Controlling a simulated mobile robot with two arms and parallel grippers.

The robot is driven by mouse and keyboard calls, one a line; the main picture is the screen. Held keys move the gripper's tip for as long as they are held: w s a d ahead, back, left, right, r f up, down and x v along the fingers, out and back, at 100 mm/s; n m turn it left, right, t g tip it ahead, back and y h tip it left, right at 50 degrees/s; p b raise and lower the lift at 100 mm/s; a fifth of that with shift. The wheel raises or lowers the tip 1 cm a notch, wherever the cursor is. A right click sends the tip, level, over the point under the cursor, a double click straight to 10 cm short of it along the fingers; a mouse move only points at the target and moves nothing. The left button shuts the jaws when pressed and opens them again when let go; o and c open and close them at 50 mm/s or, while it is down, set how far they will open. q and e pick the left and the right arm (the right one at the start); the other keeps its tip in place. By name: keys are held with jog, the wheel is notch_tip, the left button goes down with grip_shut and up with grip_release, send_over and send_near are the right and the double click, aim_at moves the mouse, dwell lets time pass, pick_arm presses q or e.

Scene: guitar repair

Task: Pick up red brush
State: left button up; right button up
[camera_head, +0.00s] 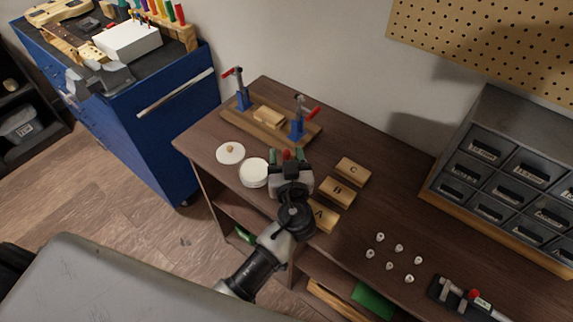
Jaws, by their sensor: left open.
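My left gripper (289,160) is over the wooden workbench (225,125), at its middle, with the arm reaching up from the bottom of the picture. The gripper is open. A small red piece (287,154) shows at the fingertips, with bits of green at either side. It may be part of the red brush, but most of it is hidden by the gripper and I cannot tell whether the fingers touch it. My right gripper is out of view.
Wooden blocks marked A, B (337,192) and C stand right of the gripper. A white round container (254,173) and a white disc (230,153) lie left. A wooden clamp jig (262,134) is behind. Small knobs (398,248) and a drawer cabinet (485,150) are right.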

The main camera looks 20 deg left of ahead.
pick_arm(q)
jog(key=shift+x, duration=0.95)
grip_shut()
